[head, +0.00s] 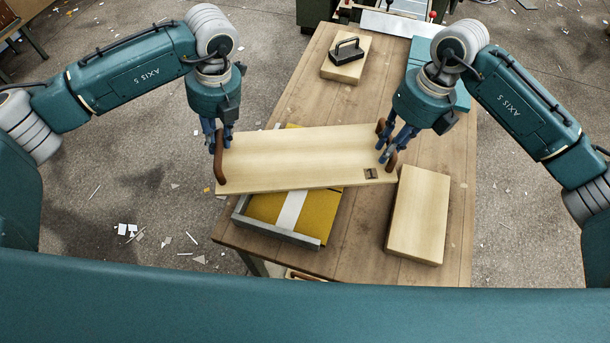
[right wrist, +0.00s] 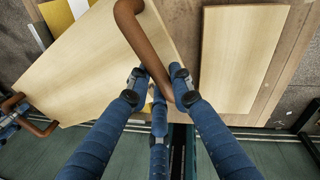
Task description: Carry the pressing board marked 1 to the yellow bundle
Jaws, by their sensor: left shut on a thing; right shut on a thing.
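The pressing board (head: 300,160) is a pale wooden plank with a brown handle at each end and a small dark mark near its right end; I cannot read the mark. My left gripper (head: 219,145) is shut on its left handle (head: 219,170). My right gripper (head: 387,148) is shut on its right handle (head: 391,161). The right wrist view shows my right gripper (right wrist: 160,90) at the brown handle (right wrist: 143,45). The board is over the yellow bundle (head: 322,215), slightly tilted, and hides much of it. The bundle has a white band and lies in a grey tray (head: 275,234).
A plain wooden block (head: 419,215) lies right of the board; it also shows in the right wrist view (right wrist: 243,58). A black-handled tool (head: 347,48) sits on a smaller block (head: 345,70) at the back of the table (head: 300,95).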

